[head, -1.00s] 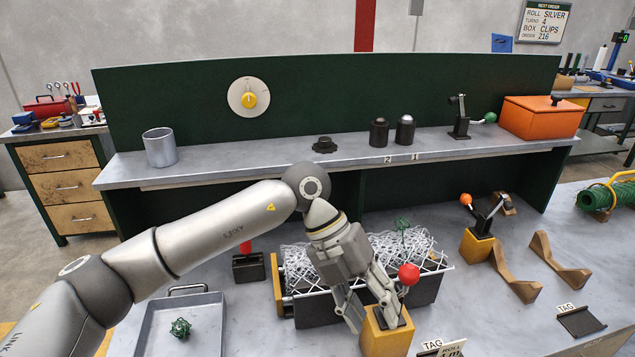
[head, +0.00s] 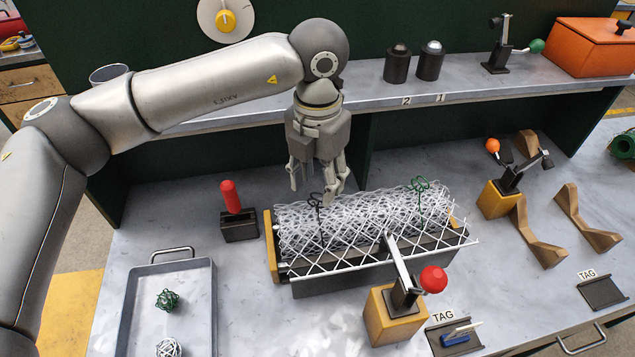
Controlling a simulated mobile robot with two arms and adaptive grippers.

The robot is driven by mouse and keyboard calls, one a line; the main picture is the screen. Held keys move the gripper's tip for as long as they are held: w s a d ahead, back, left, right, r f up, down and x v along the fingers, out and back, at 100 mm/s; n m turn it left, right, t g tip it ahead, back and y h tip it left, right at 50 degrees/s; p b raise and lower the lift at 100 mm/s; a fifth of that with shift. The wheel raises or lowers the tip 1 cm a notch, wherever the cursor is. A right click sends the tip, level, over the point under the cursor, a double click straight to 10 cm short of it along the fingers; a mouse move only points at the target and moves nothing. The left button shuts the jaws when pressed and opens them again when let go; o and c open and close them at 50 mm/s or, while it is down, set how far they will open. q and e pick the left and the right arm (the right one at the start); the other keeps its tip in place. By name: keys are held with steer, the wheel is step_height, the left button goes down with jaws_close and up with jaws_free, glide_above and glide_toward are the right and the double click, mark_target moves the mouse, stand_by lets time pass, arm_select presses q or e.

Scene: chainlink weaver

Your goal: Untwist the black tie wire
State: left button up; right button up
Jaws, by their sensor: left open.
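A black tie wire (head: 316,203) stands twisted up from the left part of a roll of white chain-link mesh (head: 365,218). The roll lies in a dark trough (head: 370,278) with yellow end plates. A green tie wire (head: 419,185) stands up from the right part of the roll. My left gripper (head: 316,196) points down just above and behind the black wire. Its fingers are apart and nothing shows between them. In this view the fingertips overlap the wire's top area, so I cannot tell whether they touch it. My right gripper is out of view.
A red-knobbed lever on a yellow block (head: 392,318) stands in front of the roll. A red-handled tool sits in a black holder (head: 239,229) at left. A grey tray (head: 141,312) holds a green and a white wire tangle. An orange-knobbed lever (head: 500,196) stands at right.

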mark_target(317, 194)
arm_select(q)
steer(key=m, duration=0.1)
steer(key=m+p, duration=0.1)
steer(key=shift+r+m, duration=0.2)
steer(key=shift+m, duration=0.1)
steer(key=shift+w+m+p, duration=0.1)
steer(key=shift+m+p, duration=0.65)
steer(key=shift+m, duration=0.35)
steer(key=m+p, duration=0.2)
steer(key=m, duration=0.1)
steer(key=shift+m, duration=0.3)
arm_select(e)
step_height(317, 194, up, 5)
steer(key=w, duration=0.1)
arm_select(q)
steer(key=m+b, duration=0.2)
steer(key=m, duration=0.1)
steer(key=f+m+b, duration=0.1)
steer(key=m+b, duration=0.1)
steer(key=m, duration=0.1)
steer(key=shift+b, duration=0.4)
step_height(317, 194, down, 2)
steer(key=b, duration=0.3)
steer(key=shift+f+m, duration=0.25)
steer(key=shift+m, duration=0.05)
steer(key=shift+f+b, duration=0.45)
steer(key=shift+f, duration=0.05)
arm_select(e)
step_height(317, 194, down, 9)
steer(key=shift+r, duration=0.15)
